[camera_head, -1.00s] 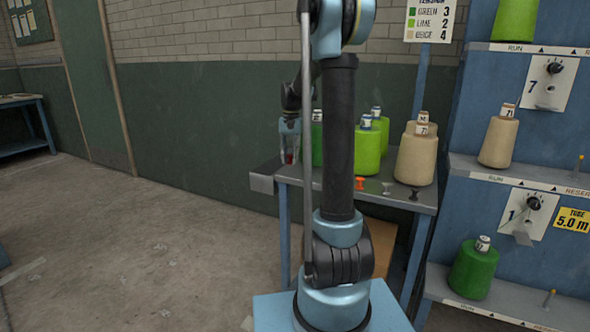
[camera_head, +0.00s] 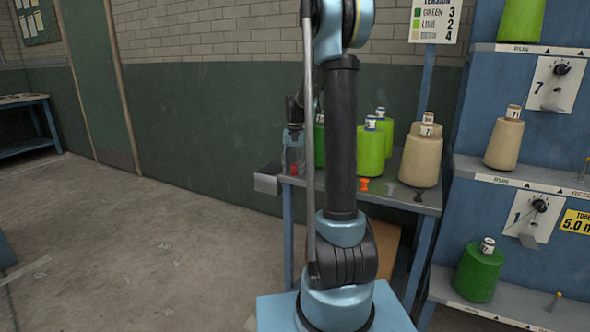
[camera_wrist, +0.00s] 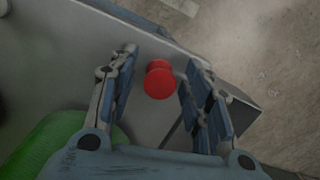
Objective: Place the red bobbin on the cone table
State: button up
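The red bobbin (camera_head: 294,169) is at the left end of the cone table (camera_head: 266,184), low at its top surface. In the wrist view the red bobbin (camera_wrist: 159,82) lies between the two fingers, with a visible gap on each side. My gripper (camera_head: 293,160) points down over this end of the table. In the wrist view my gripper (camera_wrist: 160,90) is open around the bobbin. Whether the bobbin's base fully touches the table is hard to tell.
Green, lime (camera_head: 371,152) and beige (camera_head: 421,160) cones stand on the table, right of my gripper. An orange bobbin (camera_head: 364,184) and dark grey bobbins (camera_head: 391,188) are near its front. A blue rack (camera_head: 500,120) with cones stands at the right. Open floor lies left.

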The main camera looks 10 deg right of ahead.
notch_tip(320, 180, up, 12)
jog(key=w+f, duration=0.1)
jog(key=s+n, duration=0.1)
jog(key=s, duration=1)
jog(key=s+f+n+t, duration=0.1)
jog(key=s+f, duration=0.4)
jog(key=s, duration=0.3)
jog(key=s+d+f+n+t, duration=0.1)
jog(key=s+f, duration=0.4)
jog(key=s, duration=0.4)
jog(key=s+d+f+n+t, duration=0.1)
jog(key=s+f, duration=0.5)
jog(key=s, duration=0.3)
jog(key=shift+n+h, duration=0.3)
jog(key=shift+n, duration=0.1)
jog(key=shift+f, duration=0.1)
